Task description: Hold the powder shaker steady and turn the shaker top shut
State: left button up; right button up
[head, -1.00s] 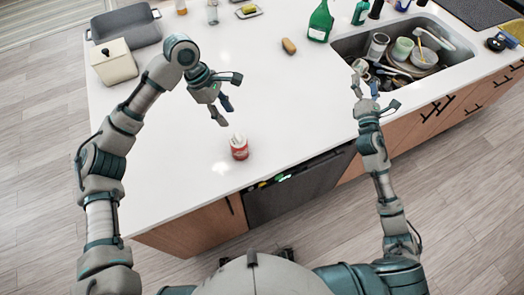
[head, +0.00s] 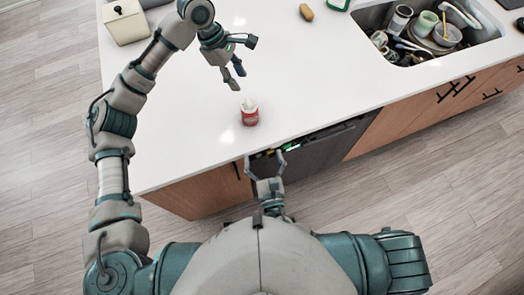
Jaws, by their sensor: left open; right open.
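The powder shaker (head: 250,116) is a small red container with a white top (head: 249,104). It stands upright on the white counter, near its front edge. My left gripper (head: 237,81) is open and empty, above and behind the shaker in the picture, apart from it. My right gripper (head: 263,167) is open and empty in front of the counter's front edge, below the shaker in the picture and apart from it. Whether the shaker top is turned open or shut is too small to tell.
The white counter (head: 310,75) is clear around the shaker. A sink (head: 372,17) full of dishes is at the upper right. A brown sponge-like item (head: 306,12) lies at the back. A cream box (head: 126,22) stands at the upper left. A dark dishwasher front (head: 325,155) is below the counter edge.

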send_near(253, 118)
jog(key=shift+w+a, duration=0.75)
jog(key=shift+w, duration=0.3)
jog(key=w, duration=1)
jog(key=shift+w+a, duration=0.1)
pick_arm(q)
jog(key=shift+a, duration=0.8)
pick_arm(e)
jog(key=shift+w+a, duration=0.2)
jog(key=shift+a, duration=0.3)
